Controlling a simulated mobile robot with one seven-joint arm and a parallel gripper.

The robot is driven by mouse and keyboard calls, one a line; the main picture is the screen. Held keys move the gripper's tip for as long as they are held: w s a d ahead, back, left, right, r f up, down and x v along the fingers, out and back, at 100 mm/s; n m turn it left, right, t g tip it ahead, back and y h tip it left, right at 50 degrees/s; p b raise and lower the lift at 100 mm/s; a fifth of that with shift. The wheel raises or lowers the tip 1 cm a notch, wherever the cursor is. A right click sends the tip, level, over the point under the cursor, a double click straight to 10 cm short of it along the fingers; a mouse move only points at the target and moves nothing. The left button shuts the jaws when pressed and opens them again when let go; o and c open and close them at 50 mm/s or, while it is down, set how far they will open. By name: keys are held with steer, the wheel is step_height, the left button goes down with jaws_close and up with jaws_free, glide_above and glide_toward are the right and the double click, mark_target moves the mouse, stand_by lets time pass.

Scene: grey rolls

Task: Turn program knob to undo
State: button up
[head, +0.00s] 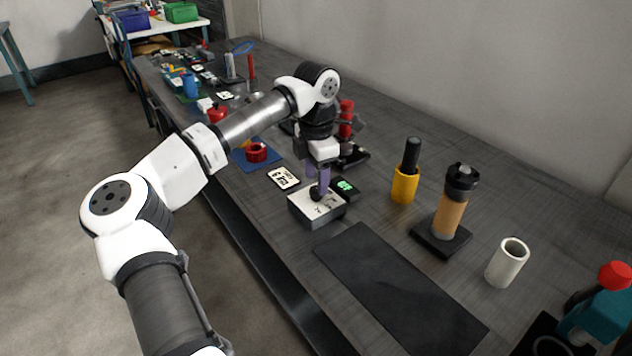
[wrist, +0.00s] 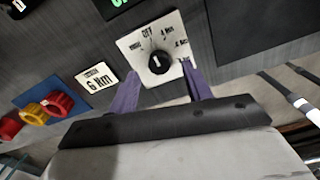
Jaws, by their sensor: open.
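The program knob (wrist: 159,62) is a round black dial with a white mark, on the white face of a small box (wrist: 135,42). Several printed labels ring it; they are too small to read surely. In the head view the box (head: 316,215) stands on the bench, and the dark knob (head: 318,193) shows under my gripper. My gripper (head: 319,182) points down over the box with its purple fingers open. In the wrist view the fingers of my gripper (wrist: 160,70) are spread to the left and right of the knob, with nothing held. Whether they touch it cannot be told.
A black display with green digits (head: 346,187) stands beside the box, and a "6 Nm" card (head: 284,178) lies to its left. A dark mat (head: 395,290) lies in front. A yellow holder (head: 404,187), an orange bottle (head: 450,215) and a white cup (head: 507,264) stand right.

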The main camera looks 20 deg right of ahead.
mark_target(316, 193)
steer(key=shift+f, duration=1.35)
steer(key=shift+c, duration=0.3)
steer(key=c, duration=0.9)
steer(key=n+b, duration=0.1)
steer(key=n, duration=0.2)
steer(key=shift+n+b, duration=0.9)
steer(key=shift+n, duration=1.5)
